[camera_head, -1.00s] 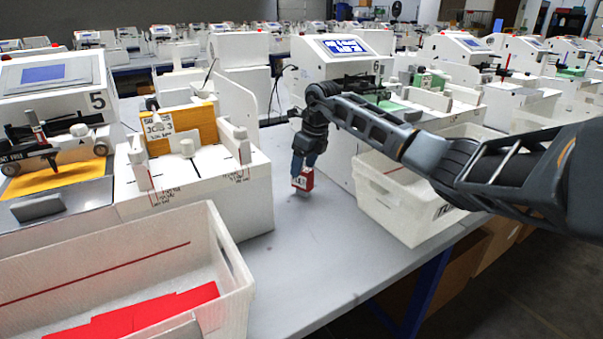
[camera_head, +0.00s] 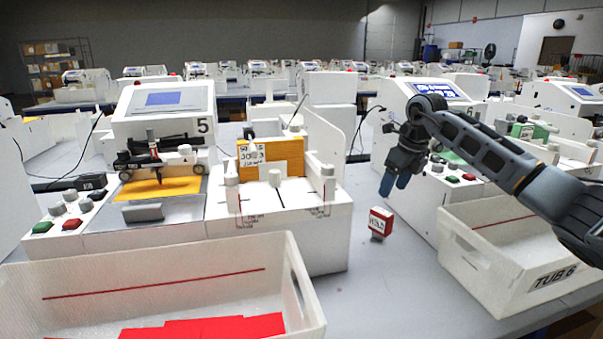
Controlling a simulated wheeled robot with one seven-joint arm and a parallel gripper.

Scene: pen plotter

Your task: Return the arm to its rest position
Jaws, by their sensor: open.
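My gripper (camera_head: 394,184) hangs at the right of the middle in the head view, pointing down, with its blue fingers above the table. A small red and white box (camera_head: 380,223) stands on the grey table just below and left of the fingertips, with a visible gap between them. The fingers are open and hold nothing. My arm reaches in from the right edge, above the white tub marked TUB 6 (camera_head: 548,284).
Plotter 5 (camera_head: 160,115) stands at the left with a yellow sheet (camera_head: 160,188). A white fixture holds an orange stack (camera_head: 271,157). A front tub (camera_head: 302,292) contains red sheets (camera_head: 215,328). Plotter 6 (camera_head: 430,96) stands behind my arm. Bare table (camera_head: 385,300) lies between the tubs.

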